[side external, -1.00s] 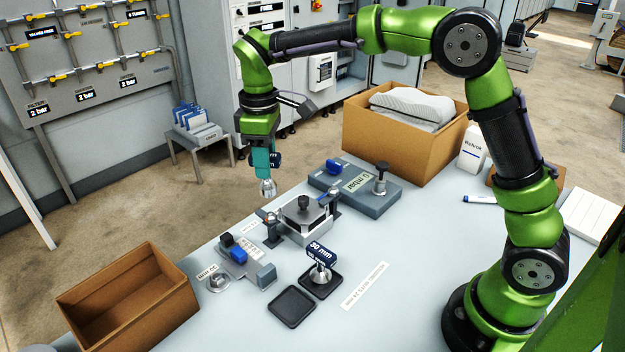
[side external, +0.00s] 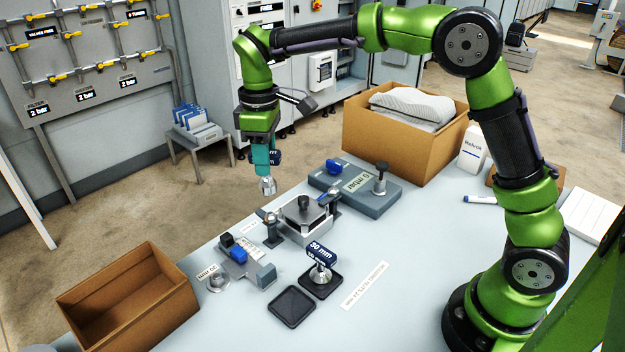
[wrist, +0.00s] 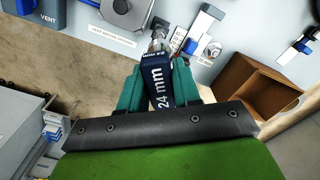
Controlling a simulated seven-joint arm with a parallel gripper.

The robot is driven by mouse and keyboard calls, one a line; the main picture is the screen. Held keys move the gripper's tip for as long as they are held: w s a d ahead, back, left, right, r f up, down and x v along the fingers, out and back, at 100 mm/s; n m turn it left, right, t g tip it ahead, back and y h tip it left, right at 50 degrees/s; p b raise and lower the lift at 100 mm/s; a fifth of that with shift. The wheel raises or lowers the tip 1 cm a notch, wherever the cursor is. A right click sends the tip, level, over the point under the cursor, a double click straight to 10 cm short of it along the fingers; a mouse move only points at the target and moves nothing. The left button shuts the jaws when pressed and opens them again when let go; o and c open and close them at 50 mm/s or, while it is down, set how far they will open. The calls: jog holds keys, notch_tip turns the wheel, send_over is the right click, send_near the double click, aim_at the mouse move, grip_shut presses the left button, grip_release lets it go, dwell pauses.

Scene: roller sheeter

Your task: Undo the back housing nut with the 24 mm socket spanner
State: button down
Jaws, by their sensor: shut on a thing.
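My gripper (side external: 262,158) is shut on the 24 mm socket spanner. In the wrist view, the spanner's dark blue handle (wrist: 160,85), marked 24 mm, sits between my teal fingers. Its metal socket (side external: 267,186) points down and hangs in the air above the back edge of the bench. The grey housing (side external: 305,228) with a dark knob on top stands just below and to the right of the socket, apart from it. Small posts stand at the housing's left and right sides. I cannot make out the back nut clearly.
The 30 mm spanner (side external: 321,254) stands in a black tray, with an empty black tray (side external: 291,306) beside it. An open cardboard box (side external: 130,305) is at front left. A grey gauge block (side external: 372,200) stands behind the housing. A fixture with a blue part (side external: 238,256) is left of the housing.

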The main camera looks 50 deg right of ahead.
jog(key=c, duration=1.3)
grip_release()
grip_shut()
jog(key=s+d+m, duration=0.2)
jog(key=d+m, duration=0.1)
jog(key=d, duration=0.5)
jog(key=s+d+m, duration=0.3)
jog(key=d+m, duration=0.1)
jog(key=d, duration=0.4)
jog(key=shift+w+f, duration=0.15)
jog(key=shift+f, duration=1.1)
jog(key=shift+w+f, duration=0.15)
jog(key=shift+f, duration=1.1)
